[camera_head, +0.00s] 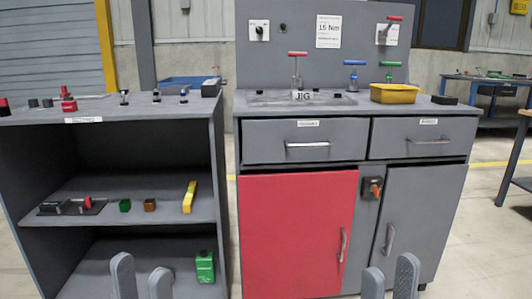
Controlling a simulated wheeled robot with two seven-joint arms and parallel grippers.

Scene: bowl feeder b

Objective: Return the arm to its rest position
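My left gripper (141,278) shows at the bottom edge, in front of the lower part of the grey shelf unit (212,150). Its two grey fingers point up and stand apart with nothing between them. My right gripper (390,278) shows at the bottom edge, in front of the workbench's lower doors. Its two fingers also stand apart and hold nothing. Neither gripper appears to touch anything. The rest of both arms is out of view.
The grey workbench (280,157) has a red door (295,235), drawers, and a yellow bin (394,93) on top. The shelf unit holds a green block (125,205), a yellow tool (189,196) and a green container (205,266). A side table (520,150) stands at right.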

